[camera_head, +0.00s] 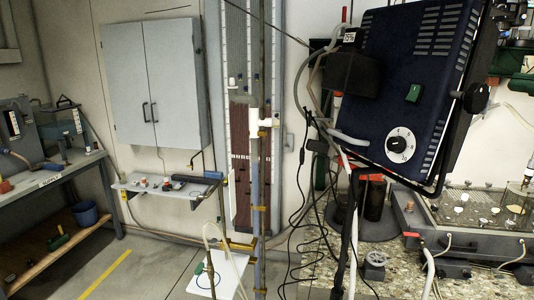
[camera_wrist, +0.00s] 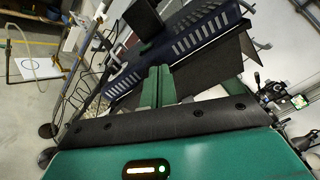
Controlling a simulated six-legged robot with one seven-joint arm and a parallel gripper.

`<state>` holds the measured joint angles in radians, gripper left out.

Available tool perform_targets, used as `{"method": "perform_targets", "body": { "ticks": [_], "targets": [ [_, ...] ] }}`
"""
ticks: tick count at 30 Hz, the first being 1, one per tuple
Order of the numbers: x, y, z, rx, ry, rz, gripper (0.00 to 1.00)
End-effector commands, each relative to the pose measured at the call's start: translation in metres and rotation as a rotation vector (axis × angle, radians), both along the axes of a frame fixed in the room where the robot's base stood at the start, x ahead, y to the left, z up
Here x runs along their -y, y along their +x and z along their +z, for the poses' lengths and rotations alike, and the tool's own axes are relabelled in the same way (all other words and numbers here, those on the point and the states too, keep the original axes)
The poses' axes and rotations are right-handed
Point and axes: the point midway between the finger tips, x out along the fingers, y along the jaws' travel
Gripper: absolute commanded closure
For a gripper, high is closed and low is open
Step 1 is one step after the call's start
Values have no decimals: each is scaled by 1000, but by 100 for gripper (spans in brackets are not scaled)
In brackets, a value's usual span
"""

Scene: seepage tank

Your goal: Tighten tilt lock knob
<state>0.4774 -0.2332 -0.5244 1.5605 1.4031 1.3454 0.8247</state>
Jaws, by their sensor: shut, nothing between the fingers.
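A dark blue vented housing (camera_head: 415,75) hangs tilted at the upper right of the head view, in a black bracket. A black round knob (camera_head: 476,97) sits on its right side and looks like the tilt lock knob. A white-faced dial (camera_head: 400,144) and a green switch (camera_head: 413,93) are on its front. In the wrist view, the housing (camera_wrist: 185,40) lies beyond my gripper (camera_wrist: 158,70). The green fingers are together and empty, in front of the housing's edge in the picture; contact cannot be told. I cannot make out the tilt knob in the wrist view.
Cables (camera_head: 305,180) hang left of the housing. Below it are a speckled worktop (camera_head: 315,275) and a grey apparatus (camera_head: 460,235). A grey cabinet (camera_head: 155,85) and a small shelf (camera_head: 165,188) are on the left wall.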

Motion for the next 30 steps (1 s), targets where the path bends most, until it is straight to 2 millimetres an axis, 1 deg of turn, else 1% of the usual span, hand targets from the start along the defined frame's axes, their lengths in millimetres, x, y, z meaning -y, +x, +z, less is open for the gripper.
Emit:
{"method": "perform_targets", "body": {
  "ticks": [9, 13, 17, 20, 23, 30],
  "targets": [
    [2, -7, -4, -104, 306, -6, 100],
    [2, -9, -6, -131, 388, -3, 100],
    [1, -7, -6, -141, 418, -1, 100],
    [-1, -2, -6, -142, 420, 1, 100],
    [-4, 8, -6, -142, 419, 1, 100],
    [-14, 38, -6, -142, 418, 2, 100]
  ]
}}
